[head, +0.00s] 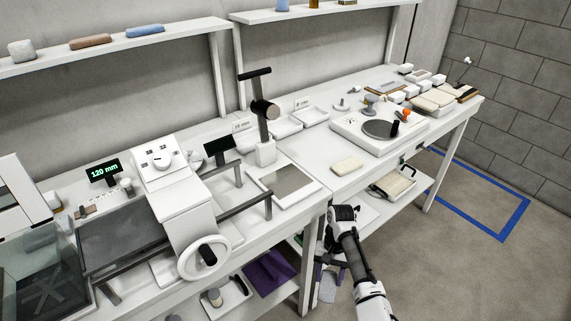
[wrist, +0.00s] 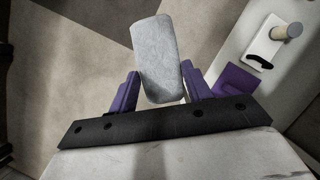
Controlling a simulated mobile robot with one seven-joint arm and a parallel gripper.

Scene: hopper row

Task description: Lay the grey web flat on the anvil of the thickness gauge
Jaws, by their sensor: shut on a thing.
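The grey web (wrist: 160,55) is a pale, rounded rectangular pad in the wrist view. My gripper (wrist: 160,76) is shut on it, with a purple finger on each side, and the web sticks out past the fingertips. In the head view my gripper (head: 329,262) hangs in front of the bench, below its top, and the web (head: 327,288) shows small beneath it. What looks like the thickness gauge (head: 352,134) is a white base on the right bench, with a dark round disc (head: 380,129) that may be the anvil. The disc looks bare; the gripper is well apart from it.
A cream pad (head: 347,166) lies on the bench in front of the gauge. A machine with a handwheel (head: 204,257) and a tall black-handled stand (head: 265,150) stand to the left. A lower shelf holds a tray (head: 392,186) and purple cloth (head: 268,272). The floor at right is clear.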

